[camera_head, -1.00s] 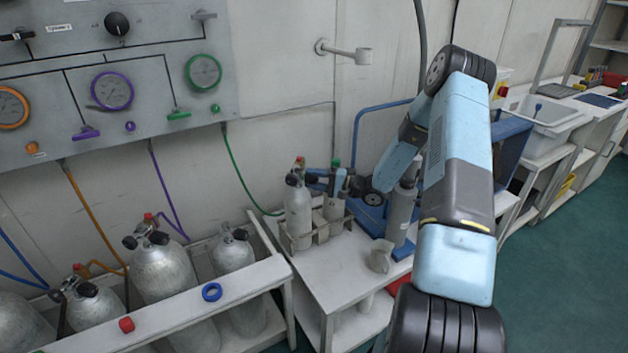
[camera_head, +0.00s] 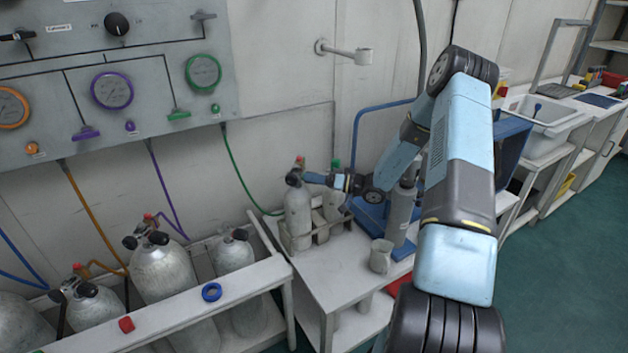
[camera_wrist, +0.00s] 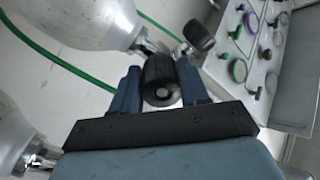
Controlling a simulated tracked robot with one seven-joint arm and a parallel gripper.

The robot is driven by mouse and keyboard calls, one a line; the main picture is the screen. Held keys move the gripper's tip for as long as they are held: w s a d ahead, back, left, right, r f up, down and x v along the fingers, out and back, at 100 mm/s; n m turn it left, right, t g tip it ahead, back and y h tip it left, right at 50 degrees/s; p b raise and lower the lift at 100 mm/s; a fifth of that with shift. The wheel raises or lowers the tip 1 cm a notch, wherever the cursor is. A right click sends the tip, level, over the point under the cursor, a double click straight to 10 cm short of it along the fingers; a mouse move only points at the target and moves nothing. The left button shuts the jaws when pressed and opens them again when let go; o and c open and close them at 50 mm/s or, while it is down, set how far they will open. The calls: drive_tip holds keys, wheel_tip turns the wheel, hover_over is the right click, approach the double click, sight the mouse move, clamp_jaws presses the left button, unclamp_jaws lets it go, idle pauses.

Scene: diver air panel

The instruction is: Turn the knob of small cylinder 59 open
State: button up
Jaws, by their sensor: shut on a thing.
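A small grey cylinder (camera_head: 298,214) stands upright in a rack on the low table, with a black-knobbed valve on top. No number is readable on it. In the wrist view its body (camera_wrist: 80,20) fills the upper left, and its ribbed black knob (camera_wrist: 161,80) sits between my fingers. My gripper (camera_head: 311,178) reaches in from the right at valve height. It is shut on the knob, a finger on each side, as the wrist view shows (camera_wrist: 160,88). A second black knob (camera_wrist: 199,34) on the valve's far side is free.
Another small cylinder (camera_head: 333,205) stands close behind in the rack (camera_head: 322,236). Larger cylinders (camera_head: 163,270) fill the bench at left. A green hose (camera_head: 236,170) hangs behind.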

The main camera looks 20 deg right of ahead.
drive_tip(key=shift+f+n, duration=0.25)
drive_tip(key=shift+n, duration=0.85)
drive_tip(key=o, duration=0.8)
drive_tip(key=shift+o, duration=1.3)
drive_tip(key=shift+r, duration=0.1)
drive_tip(key=v, duration=0.7)
drive_tip(key=shift+d, duration=0.25)
